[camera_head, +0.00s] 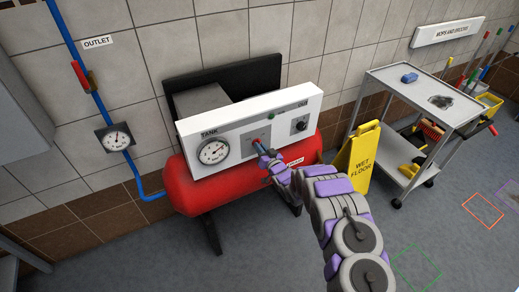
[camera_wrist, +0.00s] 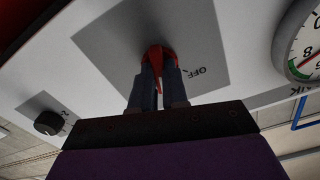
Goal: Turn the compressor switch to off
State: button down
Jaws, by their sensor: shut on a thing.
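The compressor is a red tank (camera_head: 195,192) with a white control panel (camera_head: 235,132) on top. My gripper (camera_head: 261,150) reaches the grey switch plate (camera_head: 250,136) in the middle of the panel. In the wrist view my gripper (camera_wrist: 159,82) is shut on the red switch (camera_wrist: 160,53), with a finger on each side of its handle. The word OFF (camera_wrist: 197,71) shows on the plate, right of the switch in that view. The fingers hide part of the switch, and I cannot tell its exact setting. In the head view the switch is hidden behind my gripper.
The tank gauge (camera_head: 213,151) is left of the switch and a black knob (camera_head: 299,124) is right of it. A yellow wet floor sign (camera_head: 358,157) and a grey cart (camera_head: 425,95) stand to the right. A blue pipe with a red-handled valve (camera_head: 82,76) runs down the wall.

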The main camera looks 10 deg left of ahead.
jog(key=n+b, duration=0.3)
jog(key=n, duration=0.3)
jog(key=n+b, duration=0.3)
jog(key=n, duration=0.3)
jog(key=shift+s+a+f, duration=0.1)
jog(key=shift+s, duration=0.05)
jog(key=shift+a, duration=0.1)
dwell(0.5)
jog(key=c, duration=1.3)
grip_release()
jog(key=shift+s, duration=0.15)
jog(key=shift+c, duration=0.2)
jog(key=shift+o, duration=1)
jog(key=p+v, duration=0.3)
jog(key=v, duration=1.4)
